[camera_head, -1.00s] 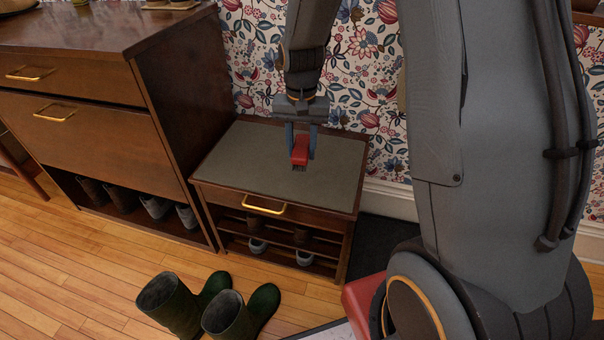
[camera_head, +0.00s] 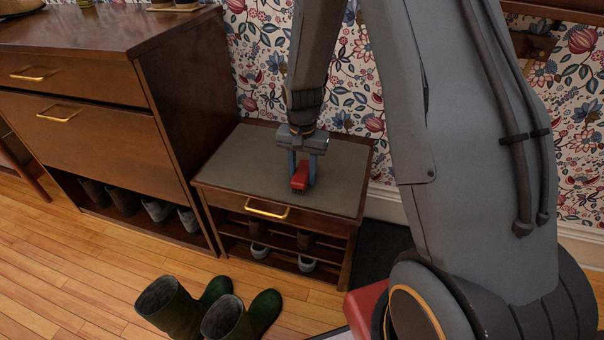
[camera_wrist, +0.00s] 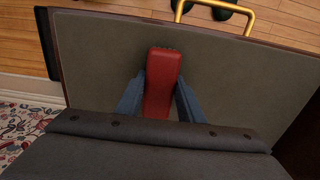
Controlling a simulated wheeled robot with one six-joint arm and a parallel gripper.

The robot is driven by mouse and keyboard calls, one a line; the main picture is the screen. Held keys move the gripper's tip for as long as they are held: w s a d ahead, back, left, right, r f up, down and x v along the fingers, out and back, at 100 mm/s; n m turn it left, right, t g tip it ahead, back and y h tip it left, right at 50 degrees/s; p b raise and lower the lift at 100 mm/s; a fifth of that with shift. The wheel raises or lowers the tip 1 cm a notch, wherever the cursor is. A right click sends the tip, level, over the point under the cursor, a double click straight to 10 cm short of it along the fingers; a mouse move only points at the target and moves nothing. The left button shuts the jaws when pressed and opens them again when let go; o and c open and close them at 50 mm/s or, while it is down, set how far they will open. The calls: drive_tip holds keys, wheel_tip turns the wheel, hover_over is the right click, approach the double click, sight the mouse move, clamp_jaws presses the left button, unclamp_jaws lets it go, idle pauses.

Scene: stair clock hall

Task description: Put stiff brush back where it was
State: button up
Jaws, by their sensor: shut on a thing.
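The stiff brush (camera_head: 300,178) has a red back and is held between the fingers of my gripper (camera_head: 301,172). In the head view it is low over the grey top of the small shoe bench (camera_head: 245,158), and its lower end looks at or very near the surface. I cannot tell whether it touches. In the wrist view the red brush (camera_wrist: 163,82) lies between the two blue-grey fingers of my gripper (camera_wrist: 160,100), with the grey bench top (camera_wrist: 95,55) behind it. The bristles are mostly hidden.
A tall dark wood cabinet (camera_head: 90,135) stands left of the bench. The patterned wall is close behind. The bench top around the brush is clear.

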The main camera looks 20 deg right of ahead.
sight(302, 172)
drive_tip(key=o, duration=1.1)
wheel_tip(302, 172, up, 12)
drive_tip(key=p, duration=0.2)
drive_tip(key=s+a+r+n, duration=0.3)
drive_tip(key=s+r, duration=0.1)
drive_tip(key=s, duration=0.4)
drive_tip(key=s+a+r+n, duration=0.3)
drive_tip(key=s+r, duration=0.2)
drive_tip(key=s, duration=0.4)
drive_tip(key=s+a+r+n, duration=0.3)
drive_tip(key=s+r, duration=0.1)
drive_tip(key=s, duration=0.4)
drive_tip(key=shift+s+r+y, duration=0.15)
drive_tip(key=shift+s+y, duration=0.15)
drive_tip(key=shift+s, duration=0.1)
